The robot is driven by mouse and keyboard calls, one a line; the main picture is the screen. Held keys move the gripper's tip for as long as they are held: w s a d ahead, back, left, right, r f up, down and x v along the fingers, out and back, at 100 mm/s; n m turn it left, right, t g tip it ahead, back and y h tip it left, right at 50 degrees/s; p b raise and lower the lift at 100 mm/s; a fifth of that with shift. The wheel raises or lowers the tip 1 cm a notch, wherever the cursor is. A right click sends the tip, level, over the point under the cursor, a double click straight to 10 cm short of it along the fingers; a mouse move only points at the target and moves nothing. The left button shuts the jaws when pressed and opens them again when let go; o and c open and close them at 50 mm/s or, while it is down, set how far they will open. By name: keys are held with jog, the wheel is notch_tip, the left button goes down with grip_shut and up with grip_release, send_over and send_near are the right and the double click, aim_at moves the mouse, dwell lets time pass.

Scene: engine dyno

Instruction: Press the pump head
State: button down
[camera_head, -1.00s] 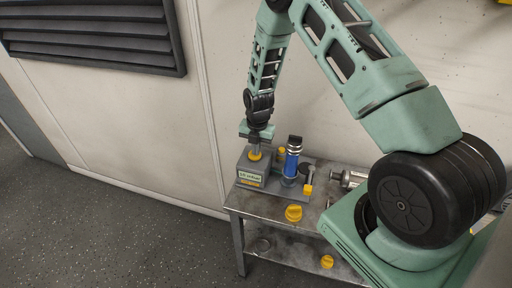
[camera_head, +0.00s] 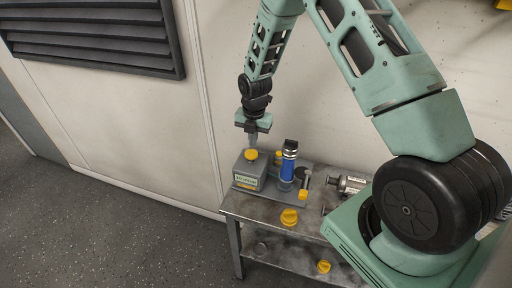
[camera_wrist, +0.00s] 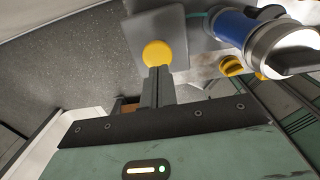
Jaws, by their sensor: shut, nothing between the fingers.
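My gripper (camera_head: 254,146) is shut and empty, pointing down just above the cap. In the wrist view the yellow cap (camera_wrist: 157,52) shows just beyond the closed fingertips (camera_wrist: 158,70), on the grey top of the box (camera_wrist: 176,25). I cannot tell for sure whether the tips touch the cap; a small gap seems to show.
A blue cylinder with a black top (camera_head: 288,164) stands close right of the box. A yellow knob (camera_head: 289,216) lies near the front edge of the metal table (camera_head: 255,208). A silver cylindrical part (camera_head: 350,184) lies to the right. A wall stands behind.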

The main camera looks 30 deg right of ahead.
aim_at(254, 154)
notch_tip(254, 154, up, 7)
jog(key=b, duration=0.2)
jog(key=shift+r, duration=0.2)
jog(key=shift+s+d, duration=0.1)
dwell(1.4)
